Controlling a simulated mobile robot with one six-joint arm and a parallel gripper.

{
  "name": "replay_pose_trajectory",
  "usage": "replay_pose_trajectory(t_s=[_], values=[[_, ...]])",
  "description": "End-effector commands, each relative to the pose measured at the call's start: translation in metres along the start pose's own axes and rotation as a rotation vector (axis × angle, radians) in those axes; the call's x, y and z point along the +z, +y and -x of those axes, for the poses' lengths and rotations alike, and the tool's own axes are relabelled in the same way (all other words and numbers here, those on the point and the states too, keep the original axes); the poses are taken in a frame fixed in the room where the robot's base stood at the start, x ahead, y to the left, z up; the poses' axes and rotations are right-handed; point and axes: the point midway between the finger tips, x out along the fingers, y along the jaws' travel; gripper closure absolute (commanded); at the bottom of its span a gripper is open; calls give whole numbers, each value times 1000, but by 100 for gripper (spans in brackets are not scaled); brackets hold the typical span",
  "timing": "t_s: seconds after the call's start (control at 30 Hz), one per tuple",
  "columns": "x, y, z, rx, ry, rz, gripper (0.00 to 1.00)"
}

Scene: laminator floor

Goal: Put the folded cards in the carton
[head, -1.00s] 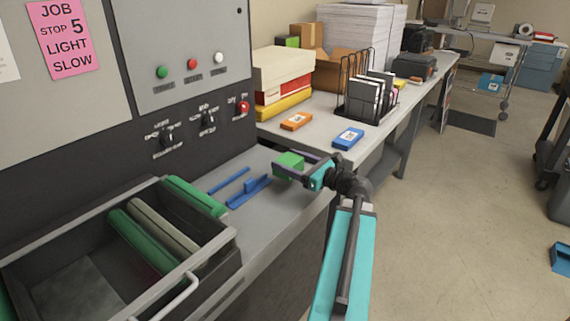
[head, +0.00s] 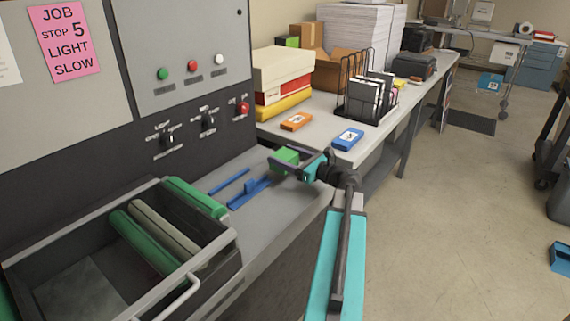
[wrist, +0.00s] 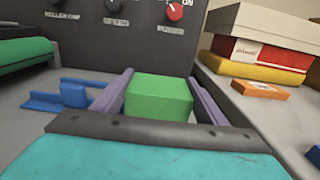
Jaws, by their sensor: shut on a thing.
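My gripper (head: 290,164) is shut on a green block (head: 285,156) above the grey machine ledge. In the wrist view the green block (wrist: 160,98) sits between the two purple-grey fingers. A brown open carton (head: 329,76) stands at the back of the table, partly hidden by stacked boxes and a wire rack. I cannot clearly pick out folded cards; upright black-and-white pieces (head: 366,97) stand in the rack. An orange flat pack (head: 297,121) and a blue flat pack (head: 348,139) lie on the table.
Blue rails (head: 249,191) lie on the ledge left of my gripper. An open roller bin (head: 120,245) is at the front left. Stacked cream, red and yellow boxes (head: 283,82) stand on the table. The floor at right is mostly clear.

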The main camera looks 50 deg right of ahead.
Motion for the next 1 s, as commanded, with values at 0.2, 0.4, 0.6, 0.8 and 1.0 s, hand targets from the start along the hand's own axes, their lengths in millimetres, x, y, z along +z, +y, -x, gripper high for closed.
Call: replay_pose_trajectory(t_s=[0.2,0.4,0.6,0.8,1.0], values=[[-16,0,0,0,0,-2,63],[-30,0,0,0,-1,-1,63],[-31,0,0,0,-2,0,63],[-33,0,0,0,-1,0,63],[-35,0,0,0,0,0,25]])
